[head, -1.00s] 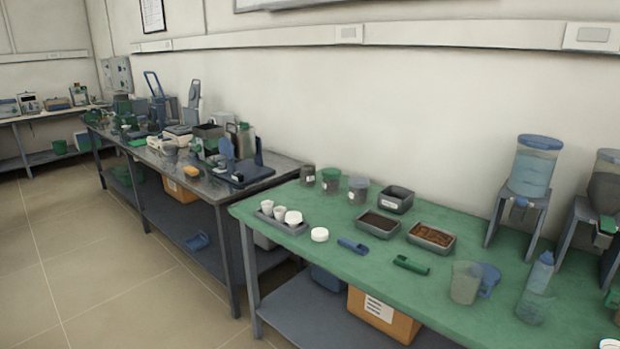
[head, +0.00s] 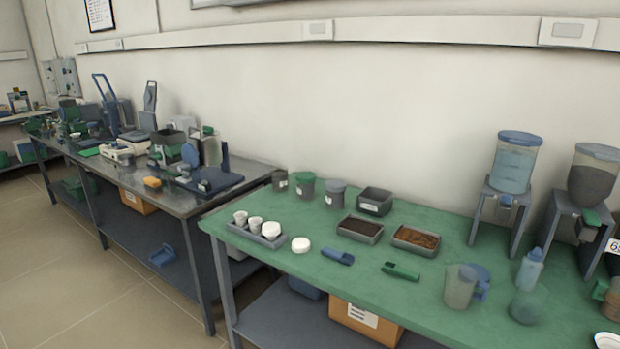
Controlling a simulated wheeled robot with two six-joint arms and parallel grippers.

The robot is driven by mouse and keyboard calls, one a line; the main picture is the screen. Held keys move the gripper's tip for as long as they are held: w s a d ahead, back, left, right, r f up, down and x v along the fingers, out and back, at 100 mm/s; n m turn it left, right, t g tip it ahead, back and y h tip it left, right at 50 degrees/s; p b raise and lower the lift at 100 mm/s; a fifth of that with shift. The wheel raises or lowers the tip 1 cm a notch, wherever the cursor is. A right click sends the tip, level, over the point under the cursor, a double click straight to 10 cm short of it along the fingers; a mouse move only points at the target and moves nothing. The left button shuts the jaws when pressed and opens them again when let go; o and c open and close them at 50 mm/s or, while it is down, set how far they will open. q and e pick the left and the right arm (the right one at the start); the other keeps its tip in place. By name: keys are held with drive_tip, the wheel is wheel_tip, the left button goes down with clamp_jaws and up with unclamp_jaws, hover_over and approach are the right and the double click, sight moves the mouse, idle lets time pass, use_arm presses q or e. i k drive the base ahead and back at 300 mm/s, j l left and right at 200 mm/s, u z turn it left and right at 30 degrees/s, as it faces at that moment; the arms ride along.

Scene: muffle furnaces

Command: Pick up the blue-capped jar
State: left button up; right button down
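Three small dark jars stand in a row at the back left of the green-topped table (head: 400,265). The rightmost jar (head: 335,196) has a blue-grey cap and looks like the blue-capped jar. The middle jar (head: 305,190) has a green cap. The jars stand upright and close together, just left of a grey bin with a label (head: 374,203). Neither of my grippers is in view.
In front of the jars are a tray with white cups (head: 256,238), a white round lid (head: 300,245), a blue scoop (head: 338,257) and a green scoop (head: 401,271). Two filled trays (head: 361,230) (head: 416,240) and hopper dispensers (head: 515,165) stand farther right. A metal bench (head: 200,200) adjoins on the left.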

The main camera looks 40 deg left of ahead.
sight(280, 173)
drive_tip(key=j+z, duration=0.15)
drive_tip(key=j, duration=0.5)
drive_tip(key=j+z, duration=0.1)
drive_tip(key=j, duration=0.6)
drive_tip(key=k+j+z, duration=0.15)
drive_tip(key=j, duration=0.5)
drive_tip(key=j+z, duration=0.1)
drive_tip(key=j, duration=0.6)
